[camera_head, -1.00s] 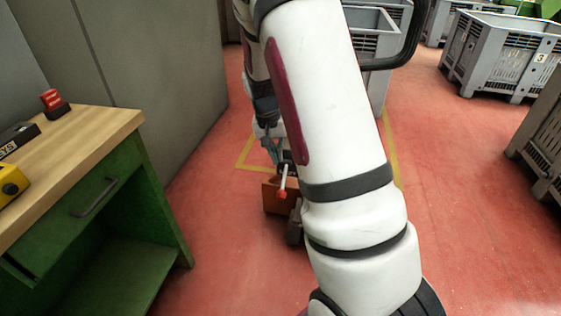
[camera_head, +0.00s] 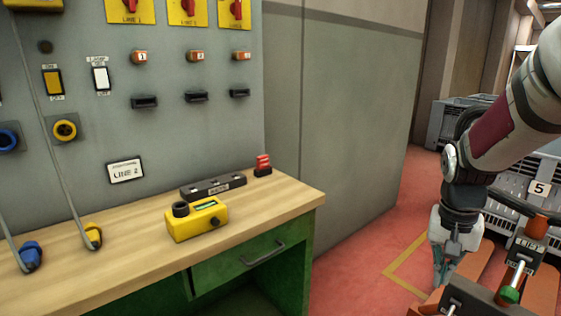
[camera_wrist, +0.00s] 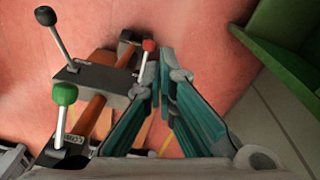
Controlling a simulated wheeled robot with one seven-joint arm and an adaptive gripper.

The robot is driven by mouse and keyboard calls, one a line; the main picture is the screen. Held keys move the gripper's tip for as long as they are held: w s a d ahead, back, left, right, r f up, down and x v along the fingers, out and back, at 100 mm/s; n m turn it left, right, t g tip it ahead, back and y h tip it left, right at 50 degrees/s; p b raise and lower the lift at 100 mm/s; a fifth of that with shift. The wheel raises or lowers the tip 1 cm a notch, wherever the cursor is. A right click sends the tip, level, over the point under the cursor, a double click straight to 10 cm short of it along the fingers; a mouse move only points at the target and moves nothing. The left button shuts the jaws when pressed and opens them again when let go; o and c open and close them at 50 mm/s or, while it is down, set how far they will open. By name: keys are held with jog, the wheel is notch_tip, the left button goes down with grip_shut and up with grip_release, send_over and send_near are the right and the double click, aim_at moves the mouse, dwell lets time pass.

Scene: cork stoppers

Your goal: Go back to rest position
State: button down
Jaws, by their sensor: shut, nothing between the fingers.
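My gripper (camera_head: 439,270) hangs low at the right in the head view, pointing down above the red floor, with my white arm coming in from the right edge. In the wrist view its teal fingers (camera_wrist: 168,62) come together at the tips, with nothing between them. Nothing is held. No cork stoppers can be made out in either view.
An orange-brown unit with levers (camera_head: 509,294) is close beside my gripper; its levers also show left of the fingers in the wrist view (camera_wrist: 64,95). A green wooden-topped bench (camera_head: 275,205) stands left, carrying a yellow device (camera_head: 197,220). Grey crates (camera_head: 520,200) stand behind.

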jog(key=s+a+r+n+y, duration=0.1)
jog(key=s+a+r+n, duration=0.1)
jog(key=s+a+r, duration=0.4)
jog(key=s+a+r+n, duration=0.2)
jog(key=s+a, duration=0.1)
jog(key=s, duration=0.4)
jog(key=s+a+n, duration=0.3)
jog(key=s+a, duration=0.1)
jog(key=s, duration=1)
notch_tip(320, 180, up, 20)
jog(key=t+p, duration=0.3)
jog(key=p, duration=1.4)
jog(key=shift+w+a+f+t+p, duration=0.2)
jog(key=shift+a+t+p, duration=0.15)
jog(key=shift+t, duration=0.05)
jog(key=shift+d, duration=0.15)
